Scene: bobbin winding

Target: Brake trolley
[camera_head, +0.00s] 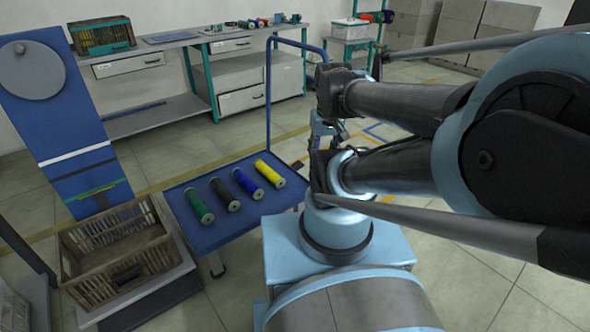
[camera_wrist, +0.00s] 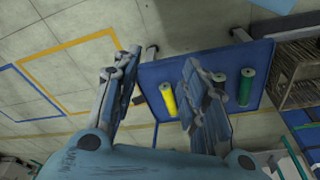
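The trolley (camera_head: 240,222) is a low blue platform with an upright blue tube handle (camera_head: 268,100) at its far side. A dark castor (camera_head: 216,266) shows below its near left corner. In the head view my gripper (camera_head: 326,126) is partly hidden by my arm, right of the trolley.
On the deck lie green (camera_head: 198,202), black (camera_head: 225,195), blue (camera_head: 247,184) and yellow (camera_head: 270,174) bobbins. A brown crate (camera_head: 118,250) stands left of the trolley. A workbench (camera_head: 160,48) runs along the back wall. The tiled floor behind the trolley is clear.

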